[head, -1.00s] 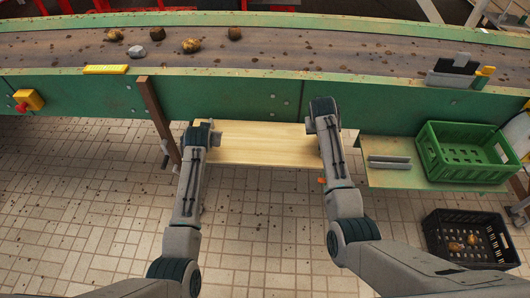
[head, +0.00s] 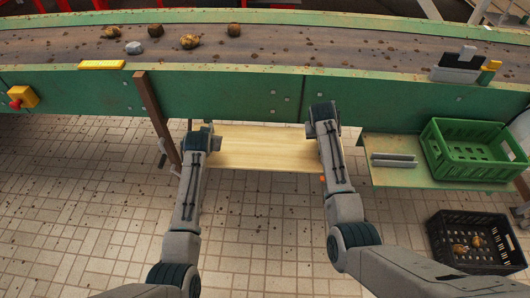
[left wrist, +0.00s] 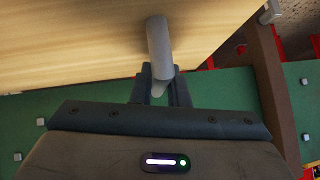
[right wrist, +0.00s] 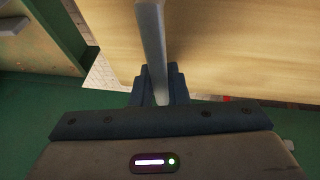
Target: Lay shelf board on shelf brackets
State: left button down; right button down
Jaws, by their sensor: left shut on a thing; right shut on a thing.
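The shelf board (head: 265,150) is a pale wooden plank lying across in front of the green conveyor side in the head view. It fills much of the left wrist view (left wrist: 70,40) and right wrist view (right wrist: 235,45). The board's underside is hidden. I cannot clearly make out brackets or whether the board touches them.
A brown post (head: 158,120) stands close left of the board. A black crate (head: 472,243) with potatoes is on the floor. The conveyor belt (head: 330,55) runs behind.

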pick_arm(q)
jog(key=shift+f+b, duration=0.45)
jog(key=shift+f, duration=0.1)
pick_arm(e)
jog(key=shift+f, duration=0.55)
pick_arm(q)
jog(key=c, duration=1.4)
grip_release()
jog(key=shift+r, duration=0.1)
pick_arm(e)
jog(key=c, duration=1.4)
grip_release()
jog(key=shift+r, duration=0.15)
pick_arm(q)
jog(key=v, duration=1.2)
pick_arm(e)
jog(key=v, duration=1.2)
jog(key=shift+a, duration=0.1)
